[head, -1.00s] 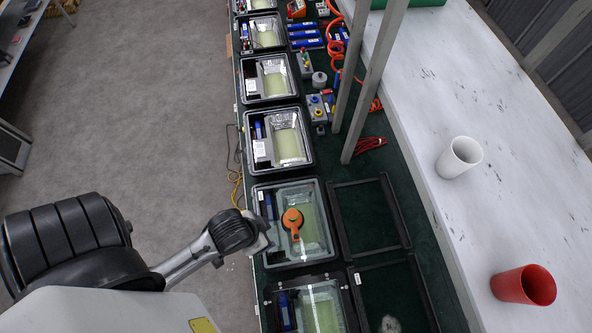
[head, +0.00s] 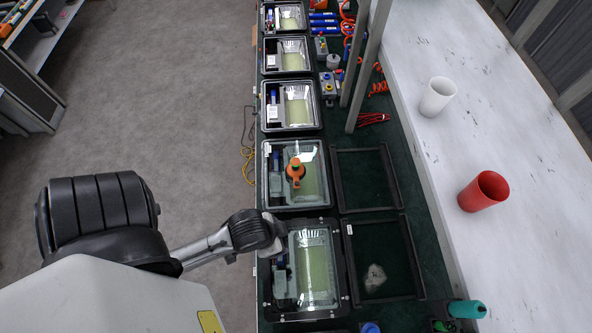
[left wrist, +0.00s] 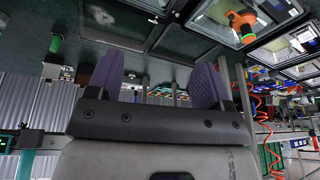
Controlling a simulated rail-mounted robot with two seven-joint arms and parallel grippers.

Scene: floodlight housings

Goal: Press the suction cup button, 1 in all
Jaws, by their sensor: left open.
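An orange suction cup (head: 295,172) with a round head and a handle sits on the glass of a floodlight housing (head: 268,199) in the head view. It also shows at the top right of the left wrist view (left wrist: 243,24). My left arm comes in from the left in the head view, its end beside the nearer housing, below and left of the suction cup. In the left wrist view my left gripper (left wrist: 153,88) is open, its two purple-padded fingers wide apart with nothing between them. My right gripper is not in view.
More housings (head: 290,107) stand in a row along the green bench. Two black frames (head: 365,178) lie right of the row, one holding a whitish clump. Metal posts rise farther back. A white cup (head: 437,97) and a red cup (head: 484,191) stand on the white table.

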